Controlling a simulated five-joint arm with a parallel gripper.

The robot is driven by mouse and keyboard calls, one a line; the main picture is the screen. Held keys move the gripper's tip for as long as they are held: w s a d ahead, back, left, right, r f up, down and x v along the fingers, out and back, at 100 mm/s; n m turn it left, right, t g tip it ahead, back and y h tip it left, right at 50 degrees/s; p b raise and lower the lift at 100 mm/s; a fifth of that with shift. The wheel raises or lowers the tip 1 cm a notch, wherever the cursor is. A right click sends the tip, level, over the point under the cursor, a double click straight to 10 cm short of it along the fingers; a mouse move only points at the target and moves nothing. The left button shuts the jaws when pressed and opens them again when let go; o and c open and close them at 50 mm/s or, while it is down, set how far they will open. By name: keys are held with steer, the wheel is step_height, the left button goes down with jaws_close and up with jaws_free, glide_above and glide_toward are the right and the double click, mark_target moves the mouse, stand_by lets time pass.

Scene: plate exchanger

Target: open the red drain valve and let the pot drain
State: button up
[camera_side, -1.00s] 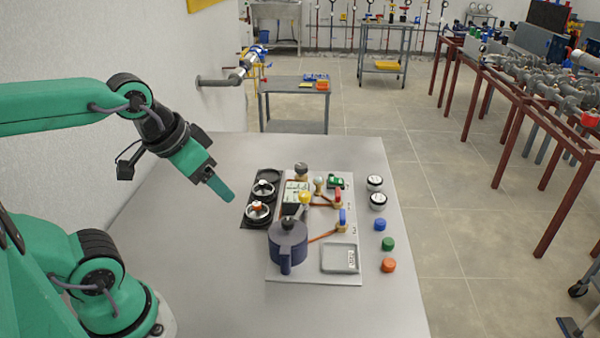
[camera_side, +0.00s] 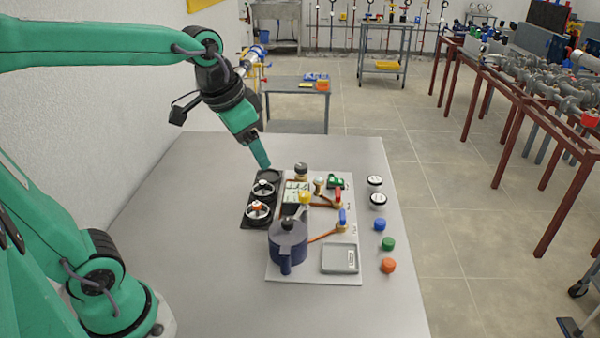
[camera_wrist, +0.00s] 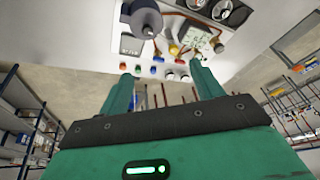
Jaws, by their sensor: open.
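The red valve handle (camera_side: 338,196) sits on an orange pipe on the right part of the grey board; it shows small in the wrist view (camera_wrist: 174,50). A blue valve handle (camera_side: 343,216) is just in front of it. The dark blue pot (camera_side: 288,245) stands upright at the board's front left; it also shows in the wrist view (camera_wrist: 143,20). Its contents are hidden. My gripper (camera_side: 266,165) is above the table behind the black dial panel, apart from the valve. In the wrist view its two fingers (camera_wrist: 160,77) are apart, with nothing between them.
A black panel (camera_side: 247,217) with round dials adjoins the board on the left. A grey tray (camera_side: 340,258) lies at the board's front right. Blue (camera_side: 380,224), green (camera_side: 388,244) and orange (camera_side: 388,265) knobs line the table's right side. The left table area is clear.

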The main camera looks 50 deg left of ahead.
steer(key=w+m+g, duration=0.1)
steer(key=w+m, duration=0.1)
steer(key=w, duration=0.5)
steer(key=m+g, duration=0.3)
steer(key=m, duration=0.2)
glide_toward(338, 191)
steer(key=shift+s+f, duration=0.1)
steer(key=shift+f, duration=0.35)
steer(key=shift+f, duration=0.1)
steer(key=shift+f, duration=3.8)
steer(key=c, duration=1)
